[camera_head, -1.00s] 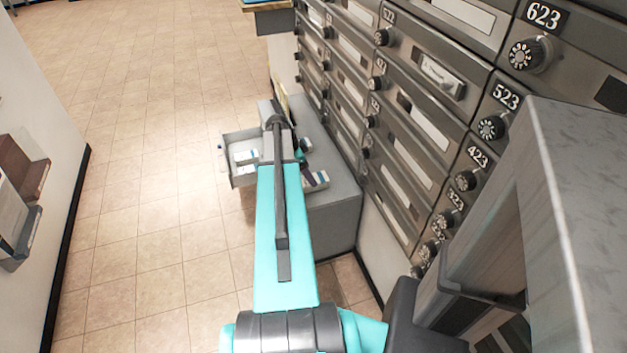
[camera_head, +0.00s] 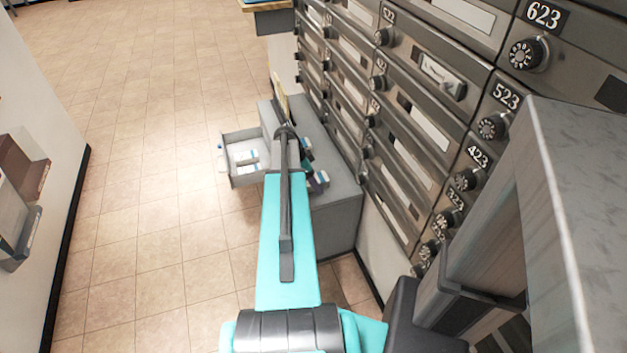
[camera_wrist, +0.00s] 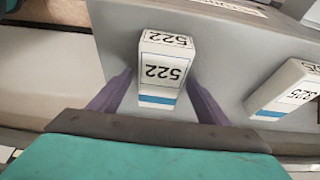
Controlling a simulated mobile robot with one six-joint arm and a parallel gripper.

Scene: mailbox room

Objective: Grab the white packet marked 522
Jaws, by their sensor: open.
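The white packet marked 522 (camera_wrist: 163,72) stands on the grey cabinet top in the wrist view, with a blue stripe along its lower edge. Its number reads upside down there. My gripper (camera_wrist: 160,88) is open, with one purple finger on each side of the packet. I cannot tell whether the fingers touch it. In the head view my arm hides most of this spot, and the gripper shows only partly beside the arm, over the cabinet (camera_head: 335,205).
A second white packet (camera_wrist: 288,90), apparently marked 325, stands to the right of the gripper. An open drawer (camera_head: 243,160) with white packets juts from the cabinet's left side. Grey mailboxes (camera_head: 415,120) line the wall on the right. Tiled floor is free on the left.

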